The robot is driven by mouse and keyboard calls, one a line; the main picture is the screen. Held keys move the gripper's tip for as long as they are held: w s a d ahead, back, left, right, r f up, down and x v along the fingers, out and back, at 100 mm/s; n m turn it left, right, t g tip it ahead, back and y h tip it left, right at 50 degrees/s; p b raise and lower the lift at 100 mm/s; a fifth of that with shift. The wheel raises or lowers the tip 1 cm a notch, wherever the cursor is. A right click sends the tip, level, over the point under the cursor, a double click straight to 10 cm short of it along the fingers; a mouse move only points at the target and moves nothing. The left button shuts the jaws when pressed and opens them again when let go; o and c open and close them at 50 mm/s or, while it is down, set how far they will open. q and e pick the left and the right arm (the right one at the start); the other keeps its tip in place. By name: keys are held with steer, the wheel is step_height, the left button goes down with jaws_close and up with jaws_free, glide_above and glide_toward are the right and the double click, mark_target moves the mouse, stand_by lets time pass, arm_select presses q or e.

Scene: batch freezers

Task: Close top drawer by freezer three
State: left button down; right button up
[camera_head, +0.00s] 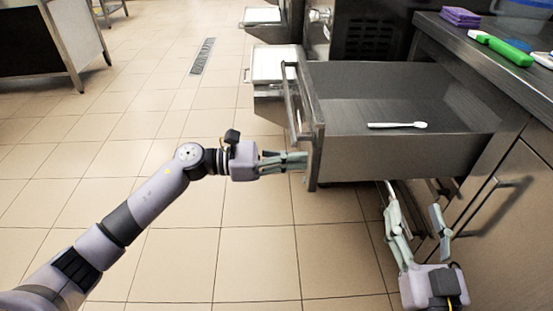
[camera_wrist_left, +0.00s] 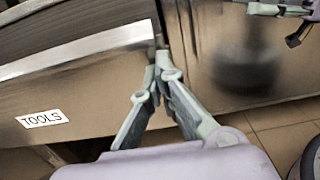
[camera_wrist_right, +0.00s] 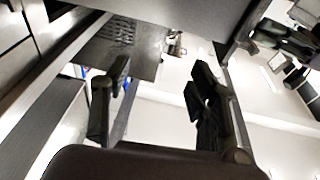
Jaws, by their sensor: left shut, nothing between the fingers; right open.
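The top drawer (camera_head: 400,153) is a grey metal drawer pulled out from the counter, with a white spoon (camera_head: 397,125) lying inside. Its front panel (camera_head: 316,150) with a bar handle faces left. My left gripper (camera_head: 304,161) is shut and empty, its fingertips at the outer face of the drawer front, low down. In the left wrist view a "TOOLS" label (camera_wrist_left: 42,118) shows on a drawer front, and the shut fingers (camera_wrist_left: 160,65) are close beside that front. My right gripper (camera_head: 412,202) is open and empty, below the drawer's near side; its spread fingers show in the right wrist view (camera_wrist_right: 160,95).
The counter (camera_head: 490,55) at right holds purple cloths (camera_head: 460,16) and a green-handled tool (camera_head: 508,50). Cabinet doors (camera_head: 505,205) stand below it.

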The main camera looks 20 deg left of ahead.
arm_select(q)
steer(key=shift+w+d, duration=0.1)
steer(key=shift+d, duration=0.15)
arm_select(e)
steer(key=shift+r, duration=0.1)
